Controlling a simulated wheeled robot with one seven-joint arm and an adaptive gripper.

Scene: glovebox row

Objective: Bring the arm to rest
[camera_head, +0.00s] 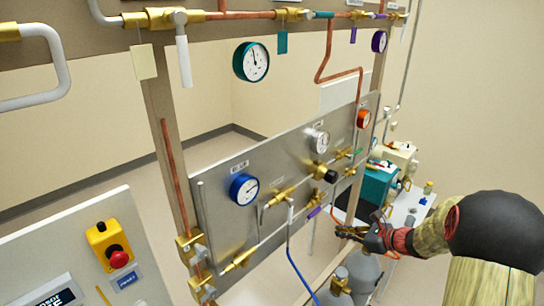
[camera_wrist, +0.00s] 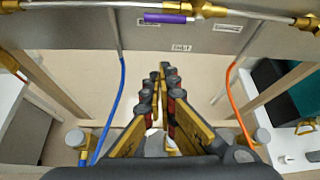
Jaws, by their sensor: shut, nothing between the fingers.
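My gripper (camera_head: 348,232) is in front of the lower right part of the steel gauge panel (camera_head: 225,190) in the head view. My dark-jointed arm reaches in from the right edge. In the wrist view my gripper (camera_wrist: 164,72) points toward the panel, its two fingers closed together at the tips, with nothing between them. The panel's lower edge and a pipe with a purple sleeve (camera_wrist: 166,18) lie ahead of the fingertips, apart from them.
A blue hose (camera_wrist: 118,105) hangs left of my gripper and an orange hose (camera_wrist: 236,100) hangs right. Grey cylinders (camera_head: 362,272) stand below it. A white bench (camera_head: 408,215) with a teal device (camera_head: 378,186) is behind. A red button (camera_head: 119,259) is at lower left.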

